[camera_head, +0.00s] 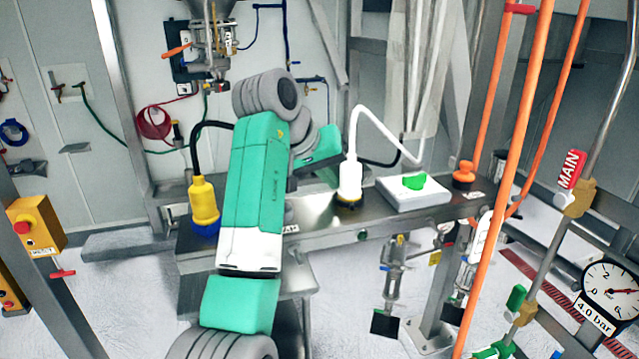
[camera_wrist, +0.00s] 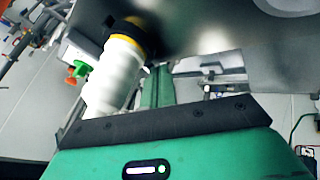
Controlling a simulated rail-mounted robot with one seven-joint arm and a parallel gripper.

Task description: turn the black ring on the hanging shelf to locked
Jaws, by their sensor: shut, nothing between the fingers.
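A black ring (camera_head: 349,201) is at the foot of an upright white connector (camera_head: 350,180) on the grey hanging shelf (camera_head: 310,222). In the wrist view the white connector (camera_wrist: 118,75) appears inverted at upper left, with a yellow band below the dark ring (camera_wrist: 132,30). Whether the ring is locked cannot be read. My gripper (camera_wrist: 165,122) shows as a dark bar and green housing at the bottom of the wrist view, close to the connector. It is shut and empty.
A yellow connector (camera_head: 203,200) with a blue base stands at the shelf's left. A white box (camera_head: 415,192) with a green switch and an orange knob (camera_head: 463,172) are to the right. A white hose (camera_head: 385,130) arches from the white connector. Orange pipes (camera_head: 515,130) rise at right.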

